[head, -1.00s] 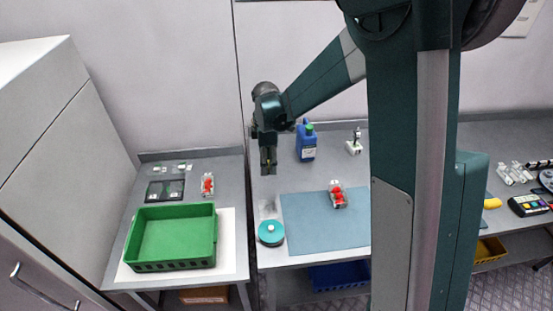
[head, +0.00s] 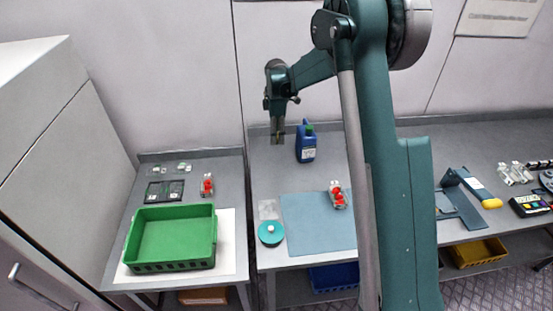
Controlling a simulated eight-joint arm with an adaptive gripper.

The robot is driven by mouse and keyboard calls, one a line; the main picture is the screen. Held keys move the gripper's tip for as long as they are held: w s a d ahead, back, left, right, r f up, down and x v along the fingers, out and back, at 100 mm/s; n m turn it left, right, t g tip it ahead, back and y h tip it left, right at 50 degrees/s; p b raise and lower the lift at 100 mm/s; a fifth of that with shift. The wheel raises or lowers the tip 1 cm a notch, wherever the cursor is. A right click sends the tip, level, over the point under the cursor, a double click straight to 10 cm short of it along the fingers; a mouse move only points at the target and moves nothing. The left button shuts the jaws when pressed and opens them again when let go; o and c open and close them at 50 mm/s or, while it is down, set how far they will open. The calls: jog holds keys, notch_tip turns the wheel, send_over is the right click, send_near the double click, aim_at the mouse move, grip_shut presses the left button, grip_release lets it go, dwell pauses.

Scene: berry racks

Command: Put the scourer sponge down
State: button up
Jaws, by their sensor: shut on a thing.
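My gripper (head: 277,139) is at the back of the middle table, left of the blue bottle. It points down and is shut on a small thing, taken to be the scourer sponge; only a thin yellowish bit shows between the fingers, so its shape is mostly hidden. The gripper appears raised above the grey middle table (head: 262,178).
A blue bottle (head: 306,146) stands right of my gripper. A blue mat (head: 310,228), a punnet of red berries (head: 338,196), a teal round tub (head: 271,233) and a clear tray (head: 268,209) lie in front. A green crate (head: 172,238) stands on the left table.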

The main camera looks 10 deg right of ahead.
dwell(0.3)
send_over(276, 158)
jog(key=shift+w+d+f, duration=0.1)
jog(key=shift+f, duration=3.05)
jog(key=shift+f, duration=0.1)
jog(key=shift+f, duration=1.75)
jog(key=shift+f, duration=0.15)
jog(key=o, duration=0.7)
jog(key=shift+r, duration=0.2)
notch_tip(276, 158, up, 12)
